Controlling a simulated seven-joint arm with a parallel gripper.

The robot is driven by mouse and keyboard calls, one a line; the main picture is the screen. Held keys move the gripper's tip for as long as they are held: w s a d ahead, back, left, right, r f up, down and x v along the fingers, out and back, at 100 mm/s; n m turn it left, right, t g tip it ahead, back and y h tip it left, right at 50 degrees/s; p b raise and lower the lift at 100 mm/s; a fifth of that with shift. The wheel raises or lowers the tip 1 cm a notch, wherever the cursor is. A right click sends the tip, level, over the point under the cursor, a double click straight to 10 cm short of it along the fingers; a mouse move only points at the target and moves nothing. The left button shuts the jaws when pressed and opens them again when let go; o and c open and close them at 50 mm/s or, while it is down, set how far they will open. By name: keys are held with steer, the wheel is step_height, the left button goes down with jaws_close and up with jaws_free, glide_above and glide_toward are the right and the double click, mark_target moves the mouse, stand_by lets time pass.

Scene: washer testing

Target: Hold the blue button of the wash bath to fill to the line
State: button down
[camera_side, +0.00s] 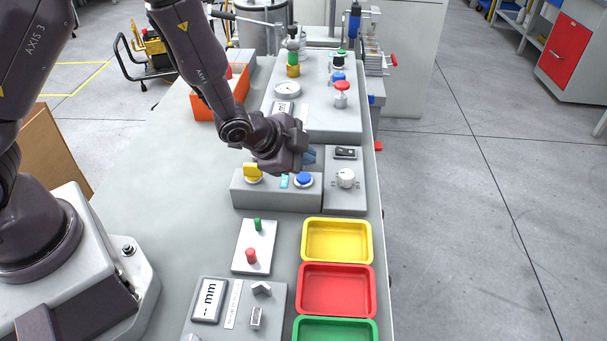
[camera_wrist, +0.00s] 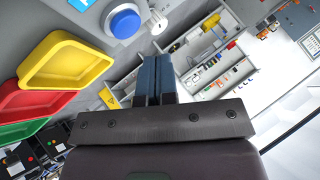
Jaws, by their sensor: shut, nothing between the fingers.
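The blue button (camera_side: 304,180) sits in a white ring on the grey box (camera_side: 270,200) of the wash bath. A small cyan display (camera_side: 284,181) is just left of it, and a yellow knob (camera_side: 253,173) is further left. In the wrist view the blue button (camera_wrist: 124,22) is at the top, with a sliver of the display (camera_wrist: 80,3) cut off by the edge. My gripper (camera_side: 310,155) is above and slightly behind the button, apart from it. Its blue-grey fingers (camera_wrist: 153,70) are together and empty in the wrist view. I cannot make out a water level or fill line.
A box with a white dial (camera_side: 346,178) and a black switch (camera_side: 345,153) adjoins on the right. Yellow (camera_side: 337,262), red (camera_side: 336,312) and green (camera_side: 336,323) trays are in front. A panel with green and red pegs (camera_side: 239,262) is left of them. Tall instruments stand behind.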

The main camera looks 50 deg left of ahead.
mark_target(304, 178)
steer(key=shift+f, duration=0.7)
steer(key=shift+f, duration=0.15)
stand_by(1.5)
steer(key=shift+f, duration=0.25)
steer(key=shift+f, duration=0.45)
stand_by(4.9)
